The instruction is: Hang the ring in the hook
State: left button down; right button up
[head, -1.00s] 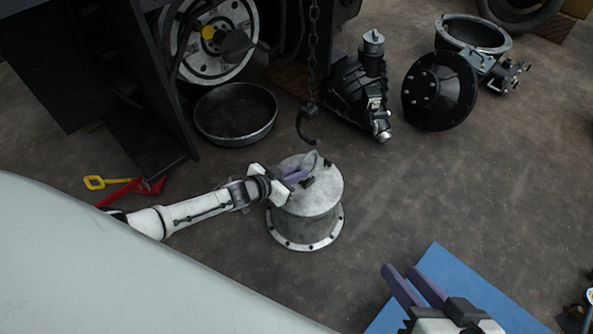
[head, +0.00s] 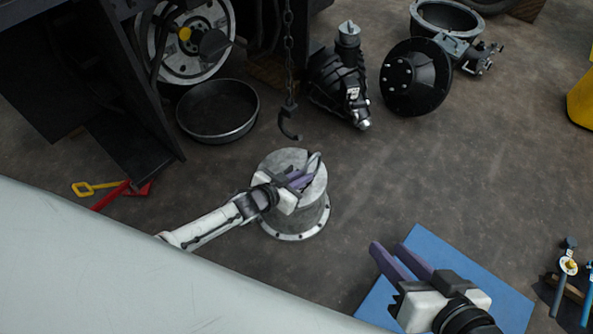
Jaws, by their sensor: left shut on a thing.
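A dark hook (head: 290,126) hangs open and empty on a chain (head: 288,55) in the upper middle. A grey metal drum (head: 312,203) with a bolted bottom flange stands on the floor below it. A small grey ring (head: 315,160) shows at the drum's top, partly hidden by my gripper. My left gripper (head: 302,178) is over the drum top, its purple fingers shut on the ring. The ring is below and a little right of the hook, apart from it. My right gripper (head: 396,258) is open and empty above a blue mat.
The blue mat (head: 505,300) lies at the lower right. A round pan (head: 218,112) and the dark forklift frame (head: 110,110) are at the left. A ribbed black machine part (head: 340,85) and a black disc (head: 416,78) lie behind the drum. Floor right of the drum is clear.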

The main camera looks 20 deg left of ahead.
pick_arm(q)
jog(key=shift+d+r, duration=0.25)
jog(key=shift+d, duration=0.15)
notch_tip(320, 180, up, 8)
jog(key=p, duration=0.7)
jog(key=shift+f+p, duration=0.2)
jog(key=shift+p, duration=0.2)
jog(key=w+a+b, duration=0.1)
jog(key=w+a, duration=0.1)
jog(key=a, duration=0.5)
jog(key=shift+w+a+f+b, duration=0.2)
jog(key=shift+w+a+b, duration=0.05)
jog(key=shift+b, duration=0.05)
dwell(0.4)
jog(key=shift+w+a+f+b, duration=0.1)
jog(key=shift+a+f+b, duration=0.1)
jog(key=shift+f+b, duration=0.35)
jog(key=shift+w+a+f+b, duration=0.1)
jog(key=shift+a+f+b, duration=0.1)
jog(key=shift+f+b, duration=0.35)
jog(key=shift+r, duration=0.1)
